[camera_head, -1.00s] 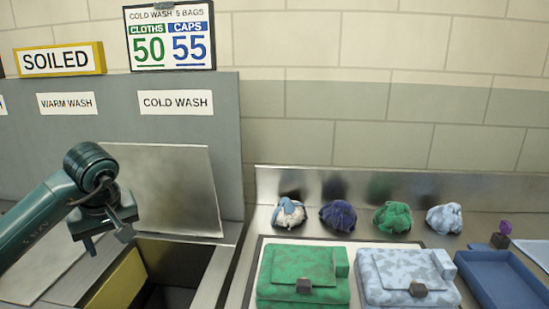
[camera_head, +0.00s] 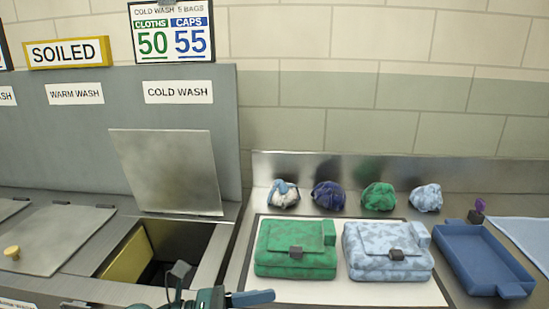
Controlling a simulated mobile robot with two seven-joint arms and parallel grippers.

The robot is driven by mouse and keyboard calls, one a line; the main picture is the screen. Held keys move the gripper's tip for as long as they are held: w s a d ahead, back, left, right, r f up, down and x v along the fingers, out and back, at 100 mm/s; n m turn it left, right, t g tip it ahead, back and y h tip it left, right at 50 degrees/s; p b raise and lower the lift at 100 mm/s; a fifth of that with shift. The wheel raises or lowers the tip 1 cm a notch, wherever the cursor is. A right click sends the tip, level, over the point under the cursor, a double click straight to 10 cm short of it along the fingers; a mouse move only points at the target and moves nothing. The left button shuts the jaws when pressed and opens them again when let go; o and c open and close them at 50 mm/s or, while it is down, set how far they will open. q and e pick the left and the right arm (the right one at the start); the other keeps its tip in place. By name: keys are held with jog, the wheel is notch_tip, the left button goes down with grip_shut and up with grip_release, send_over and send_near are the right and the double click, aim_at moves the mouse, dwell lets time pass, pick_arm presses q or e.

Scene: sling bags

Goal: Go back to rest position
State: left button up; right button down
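My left gripper (camera_head: 214,284) shows at the bottom edge, in front of the open cold wash bin (camera_head: 170,258). Its two finger parts stand apart with nothing between them; the rest of the arm is cut off below. My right gripper is out of view. A green camouflage sling bag (camera_head: 296,238) and a light blue camouflage one (camera_head: 375,242) lie side by side on a white mat (camera_head: 340,289), apart from the gripper.
The bin's lid (camera_head: 168,172) stands raised. Several bundled cloths or caps, including a green one (camera_head: 378,196), lie behind the bags. A blue tray (camera_head: 480,252) is at right.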

pick_arm(q)
jog(key=a+f+n+t+y, duration=0.25)
jog(key=n+t, duration=0.25)
jog(key=n, duration=0.4)
jog(key=w+a+f+n+t+y, duration=0.1)
jog(key=a+n+t+y, duration=0.2)
jog(key=n, duration=0.7)
jog(key=a+f+n+t+y, duration=0.1)
jog(key=f+n+t+y, duration=0.1)
jog(key=n+t, duration=0.55)
jog(key=s+a+f+n+g+y, duration=0.2)
jog(key=s+f+n+g+y, duration=0.2)
jog(key=f+n, duration=0.5)
jog(key=s+a+f+n+g+y+p, duration=0.1)
jog(key=s+a+f+n+g+y, duration=0.2)
jog(key=s+f+n, duration=0.5)
jog(key=shift+a+f+n+g+y, duration=0.35)
jog(key=shift+n+g, duration=0.3)
jog(key=shift+n, duration=0.4)
jog(key=shift+d, duration=0.1)
jog(key=shift+c, duration=0.3)
